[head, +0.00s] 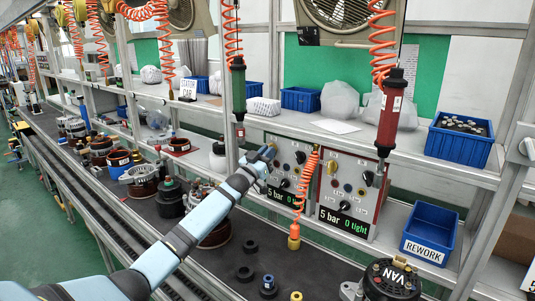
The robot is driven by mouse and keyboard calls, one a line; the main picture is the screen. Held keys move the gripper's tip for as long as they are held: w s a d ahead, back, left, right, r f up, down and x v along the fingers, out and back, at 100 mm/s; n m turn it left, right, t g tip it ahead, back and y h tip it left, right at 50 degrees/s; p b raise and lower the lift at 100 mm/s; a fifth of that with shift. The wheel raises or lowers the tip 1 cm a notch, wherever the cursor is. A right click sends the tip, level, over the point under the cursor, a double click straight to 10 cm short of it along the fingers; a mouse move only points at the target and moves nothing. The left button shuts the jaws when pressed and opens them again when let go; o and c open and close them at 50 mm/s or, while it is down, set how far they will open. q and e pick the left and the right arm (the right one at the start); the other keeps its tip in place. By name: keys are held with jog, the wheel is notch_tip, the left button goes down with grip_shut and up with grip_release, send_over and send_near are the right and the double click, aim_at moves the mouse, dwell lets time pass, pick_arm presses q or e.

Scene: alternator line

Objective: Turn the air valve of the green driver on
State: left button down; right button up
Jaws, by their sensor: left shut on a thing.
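The green driver (238,92) hangs upright from an orange coiled hose at the centre left. Behind it to the right is the left control panel (298,146), with knobs and a display reading 5 bar (282,198). My left gripper (269,154) is at this panel's upper left, shut on what looks like its air valve. The gripper hides most of the valve, so its turn position cannot be told. My right gripper is not in view.
The red driver (392,115) hangs in front of the right panel (350,190). An orange coiled hose (306,185) hangs between the panels. A blue REWORK bin (428,232) is at right. Several alternator parts crowd the bench at left; a VAN part (392,280) is in front.

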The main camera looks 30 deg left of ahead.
pick_arm(q)
jog(key=c, duration=1.2)
grip_release()
jog(key=v, duration=1.4)
